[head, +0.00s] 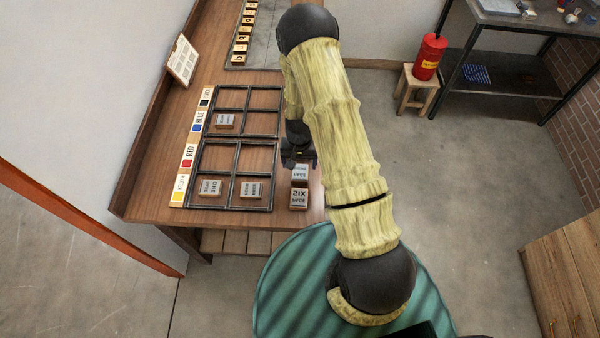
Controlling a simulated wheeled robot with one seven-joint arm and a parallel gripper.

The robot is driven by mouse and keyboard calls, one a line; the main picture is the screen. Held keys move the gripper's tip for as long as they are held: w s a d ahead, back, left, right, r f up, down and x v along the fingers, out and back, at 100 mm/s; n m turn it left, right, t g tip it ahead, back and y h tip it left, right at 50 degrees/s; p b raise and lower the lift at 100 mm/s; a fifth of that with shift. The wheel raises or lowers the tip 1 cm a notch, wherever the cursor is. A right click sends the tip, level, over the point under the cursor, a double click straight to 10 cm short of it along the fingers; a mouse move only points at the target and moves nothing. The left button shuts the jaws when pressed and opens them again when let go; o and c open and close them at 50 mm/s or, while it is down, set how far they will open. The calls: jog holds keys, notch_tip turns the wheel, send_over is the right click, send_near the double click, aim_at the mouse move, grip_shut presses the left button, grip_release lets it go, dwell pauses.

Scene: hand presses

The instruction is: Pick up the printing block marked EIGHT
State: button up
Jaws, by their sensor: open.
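Several wooden printing blocks with pale lettered faces are in view. One block (299,197) at the table's front right seems to read SIX, and another block (299,173) is just behind it, partly hidden by my arm. One block (225,121) is in the far half of the black divided frame (238,144). Two more, a left block (210,187) and a right block (252,190), are in its near compartments. I cannot make out which block is marked EIGHT. My gripper (299,161) is open, low beside the frame's right side, close to the rear right block; its fingertips are hard to see.
Colour labels (190,150) for yellow, red, blue and black run along the frame's left side. A tray of letter tiles (243,35) is at the far end. A card (183,60) leans on the back ledge. A fire extinguisher on a stool (417,85) stands right.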

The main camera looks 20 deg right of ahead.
aim_at(300, 172)
jog(key=shift+f+p, duration=0.75)
jog(key=shift+f, duration=0.1)
jog(key=shift+f+p, duration=0.6)
jog(key=shift+f, duration=1.15)
jog(key=shift+c, duration=0.3)
jog(key=c, duration=1)
